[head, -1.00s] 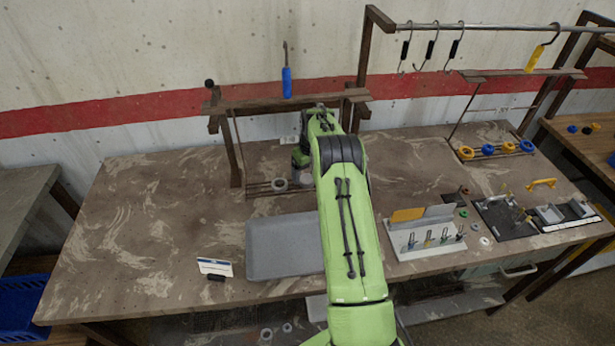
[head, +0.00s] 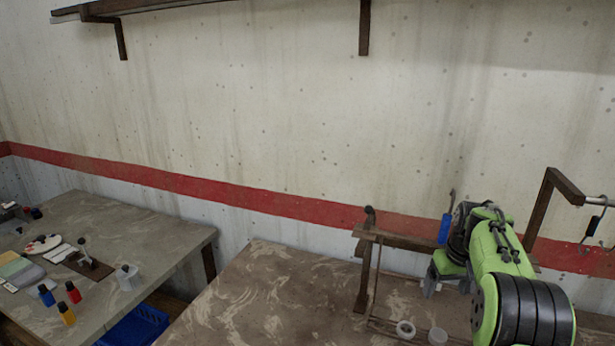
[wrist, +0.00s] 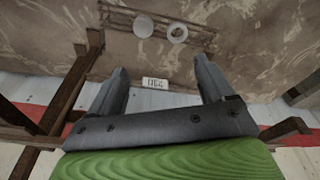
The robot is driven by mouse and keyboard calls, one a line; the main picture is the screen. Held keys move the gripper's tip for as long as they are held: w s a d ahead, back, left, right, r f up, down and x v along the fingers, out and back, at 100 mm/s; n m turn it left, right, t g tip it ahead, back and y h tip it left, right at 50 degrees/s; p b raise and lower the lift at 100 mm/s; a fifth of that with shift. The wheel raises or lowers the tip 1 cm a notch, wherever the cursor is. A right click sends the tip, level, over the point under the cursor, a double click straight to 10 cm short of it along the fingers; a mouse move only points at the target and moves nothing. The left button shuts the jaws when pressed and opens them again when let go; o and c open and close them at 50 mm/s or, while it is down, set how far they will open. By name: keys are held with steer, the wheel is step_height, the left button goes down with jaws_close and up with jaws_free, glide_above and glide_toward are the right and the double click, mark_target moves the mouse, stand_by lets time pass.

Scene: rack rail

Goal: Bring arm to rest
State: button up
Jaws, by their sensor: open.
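My green arm (head: 505,265) is raised at the lower right of the head view, over the workbench and in front of the small wooden rack (head: 395,240). My gripper (head: 432,288) hangs below its wrist, close to the rack. In the wrist view my gripper (wrist: 160,70) has its two grey fingers spread well apart with nothing between them. A small white label (wrist: 155,83) shows beyond the fingers. A blue-handled tool (head: 445,229) is on the rack's top bar, just left of my arm.
Two pale round pieces, one a ring (head: 405,329), are low at the rack. A metal rail with hooks (head: 598,202) stands right of my arm. A side table (head: 150,232) with bottles is at the left, a blue crate (head: 135,328) below it. The workbench's left part (head: 265,300) is clear.

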steer(key=s+a+r+t, duration=0.2)
steer(key=s+a+r, duration=0.9)
steer(key=s+a, duration=0.45)
steer(key=s+a+f, duration=0.2)
steer(key=s+a, duration=0.1)
steer(key=s, duration=0.5)
steer(key=s+a+f+t, duration=0.1)
steer(key=s+a+f, duration=0.1)
steer(key=s, duration=0.6)
steer(key=shift+s+a+f+n, duration=0.25)
steer(key=shift+a+f+n, duration=0.05)
steer(key=shift+a, duration=0.2)
steer(key=shift+c, duration=0.5)
